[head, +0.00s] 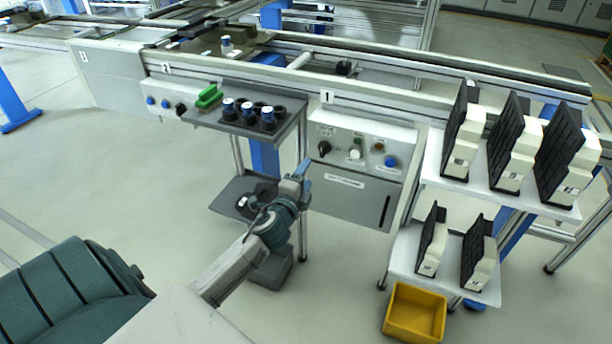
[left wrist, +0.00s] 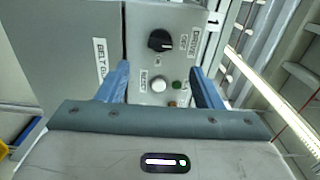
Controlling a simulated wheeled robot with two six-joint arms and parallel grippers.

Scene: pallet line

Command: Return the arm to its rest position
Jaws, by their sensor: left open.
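My left arm reaches in from the lower left in the head view. My left gripper (head: 299,178) is raised in front of the line, just left of the station 1 control panel (head: 345,177). In the left wrist view the blue fingers of this gripper (left wrist: 161,86) stand apart with nothing held between them. Past the fingers, the panel shows a black knob (left wrist: 160,40), a white button (left wrist: 158,85) and a small green button (left wrist: 177,84). I see no finger clearly touching the panel. My right gripper is not in view.
A shelf tray (head: 283,131) with several dark cups stands just above and behind my gripper, with a lower shelf (head: 226,197) beneath. Shelves at the right hold several black-and-white parts (head: 464,140). A yellow bin (head: 415,312) is below. Open floor (head: 130,190) lies left.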

